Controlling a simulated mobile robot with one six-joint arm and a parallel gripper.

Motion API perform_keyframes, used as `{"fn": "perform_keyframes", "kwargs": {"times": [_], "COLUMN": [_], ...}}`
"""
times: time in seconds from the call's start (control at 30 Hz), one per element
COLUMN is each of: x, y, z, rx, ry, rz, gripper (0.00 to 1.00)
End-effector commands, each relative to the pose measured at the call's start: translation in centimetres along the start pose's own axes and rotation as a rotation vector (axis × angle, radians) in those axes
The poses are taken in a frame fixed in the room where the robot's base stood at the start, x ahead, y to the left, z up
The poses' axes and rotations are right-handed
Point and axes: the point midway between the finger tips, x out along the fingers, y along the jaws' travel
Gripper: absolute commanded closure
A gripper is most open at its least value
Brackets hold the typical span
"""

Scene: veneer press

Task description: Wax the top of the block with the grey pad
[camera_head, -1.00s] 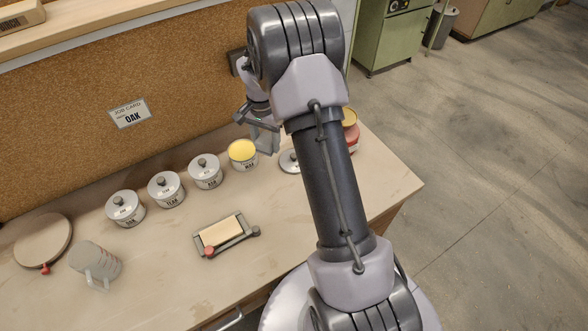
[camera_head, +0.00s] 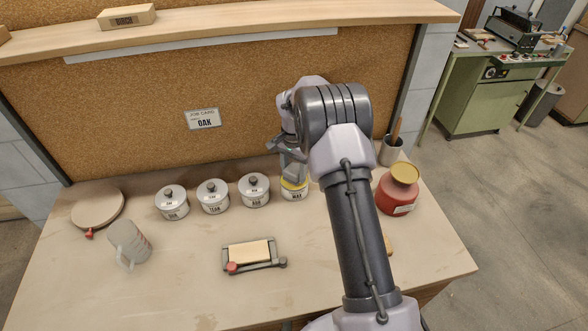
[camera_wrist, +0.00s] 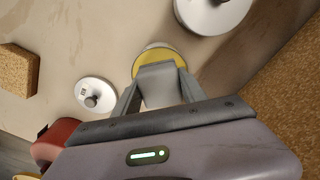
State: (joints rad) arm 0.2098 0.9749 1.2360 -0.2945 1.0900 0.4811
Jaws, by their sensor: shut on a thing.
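The pale wooden block (camera_head: 248,250) lies in a grey holder (camera_head: 268,266) with a red knob, at the front middle of the bench. My gripper (camera_head: 292,160) is above the open wax tin (camera_head: 294,195), away from the block. In the wrist view my gripper (camera_wrist: 158,78) is shut on the grey pad (camera_wrist: 160,90), which is directly over the yellow wax (camera_wrist: 150,58). The pad hides part of the wax; I cannot tell whether it touches.
Several lidded tins (camera_head: 213,197) stand left of the wax tin. A loose lid (camera_wrist: 95,94) and a cork-like block (camera_wrist: 18,70) show in the wrist view. A red jar (camera_head: 397,195) and a cup (camera_head: 392,150) stand right. A clear jug (camera_head: 128,243) is left. Bare bench surrounds the holder.

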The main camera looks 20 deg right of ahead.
Motion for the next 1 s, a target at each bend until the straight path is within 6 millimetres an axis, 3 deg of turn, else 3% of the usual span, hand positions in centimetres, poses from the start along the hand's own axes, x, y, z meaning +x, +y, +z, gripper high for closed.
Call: {"fn": "perform_keyframes", "kwargs": {"times": [1.0], "x": [0.40], "y": [0.00], "z": [-0.02], "rx": [0.000], "ry": [0.000], "rz": [0.000], "gripper": [0.83]}}
